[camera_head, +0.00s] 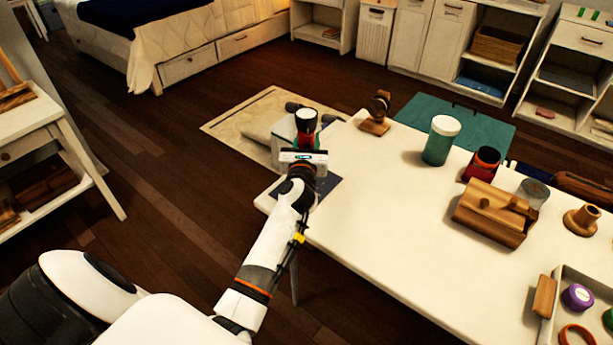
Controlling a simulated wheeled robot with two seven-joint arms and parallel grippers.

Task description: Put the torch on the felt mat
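An upright red and black object with a pale rim, which looks like the torch (306,121), is directly beyond my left gripper (304,150) at the table's far left corner. The gripper hides its lower part, so I cannot tell whether it touches anything below. The fingers are also hidden, so their closing on it does not show. A dark square, which looks like the felt mat (327,187), lies flat on the table corner under the gripper and is partly covered by my wrist. My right gripper is out of view.
On the white table (400,230) are a wooden stand (376,125), a teal jar (437,148), a red pot (481,168), a glass (532,192), a wooden box (490,217) and a tray (545,330) of small items. The table's front middle is clear.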

